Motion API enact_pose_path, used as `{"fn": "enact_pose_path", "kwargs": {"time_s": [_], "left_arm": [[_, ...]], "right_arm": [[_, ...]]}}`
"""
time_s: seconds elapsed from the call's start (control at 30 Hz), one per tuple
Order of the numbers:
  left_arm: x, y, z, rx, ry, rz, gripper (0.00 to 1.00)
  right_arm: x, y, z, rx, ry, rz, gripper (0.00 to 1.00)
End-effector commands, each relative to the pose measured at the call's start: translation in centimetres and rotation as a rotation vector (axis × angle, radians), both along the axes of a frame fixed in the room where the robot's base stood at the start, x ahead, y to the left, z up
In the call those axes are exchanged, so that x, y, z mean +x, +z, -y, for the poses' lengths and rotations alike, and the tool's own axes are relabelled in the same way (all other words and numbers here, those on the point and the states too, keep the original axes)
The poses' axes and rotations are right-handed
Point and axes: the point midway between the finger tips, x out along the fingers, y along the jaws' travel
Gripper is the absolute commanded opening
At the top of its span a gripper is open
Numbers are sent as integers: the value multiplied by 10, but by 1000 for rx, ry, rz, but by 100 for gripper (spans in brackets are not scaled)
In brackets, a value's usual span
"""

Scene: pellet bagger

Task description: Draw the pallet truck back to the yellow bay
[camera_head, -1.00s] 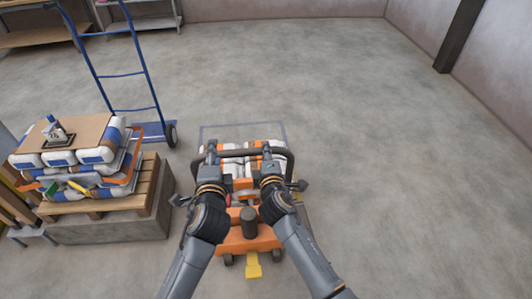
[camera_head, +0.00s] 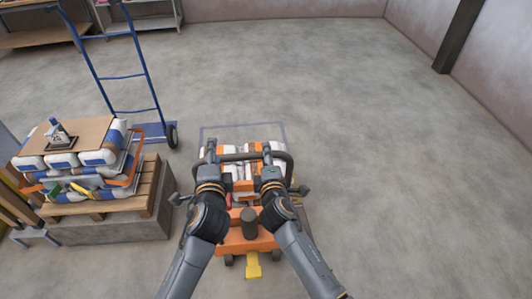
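The orange pallet truck (camera_head: 245,240) stands in the lower middle of the head view, with its dark looped handle (camera_head: 240,157) toward me. White and orange bags (camera_head: 243,178) lie on it beyond the handle, partly hidden by the handle and my arms. My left gripper (camera_head: 211,158) is at the left part of the handle and looks closed around the bar. My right gripper (camera_head: 268,158) is at the right part and looks closed around it too. The fingertips are small and partly hidden. I cannot make out a yellow bay.
A thin grey outline (camera_head: 243,125) shows on the floor just beyond the bags. A wooden pallet (camera_head: 110,198) with stacked bags stands on a grey block at left. A blue hand truck (camera_head: 125,76) stands behind it. The floor right of the truck is clear to the wall.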

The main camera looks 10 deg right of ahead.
Motion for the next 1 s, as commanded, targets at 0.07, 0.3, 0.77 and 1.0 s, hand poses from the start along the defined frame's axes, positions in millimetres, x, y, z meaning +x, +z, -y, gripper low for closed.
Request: {"fn": "enact_pose_path", "kwargs": {"time_s": [0.07, 0.3, 0.77, 1.0], "left_arm": [[0, 12, 0, 0, 0, 0, 45], [0, 32, 0, 0, 0, 0, 45], [0, 56, 0, 0, 0, 0, 45], [0, 55, 0, 0, 0, 0, 45]], "right_arm": [[-5, 13, 0, 0, 1, 4, 45], [-21, 31, 0, 0, 1, 4, 45], [-43, 53, 0, -1, 0, 5, 45], [-43, 53, 0, -1, 1, 5, 45]]}}
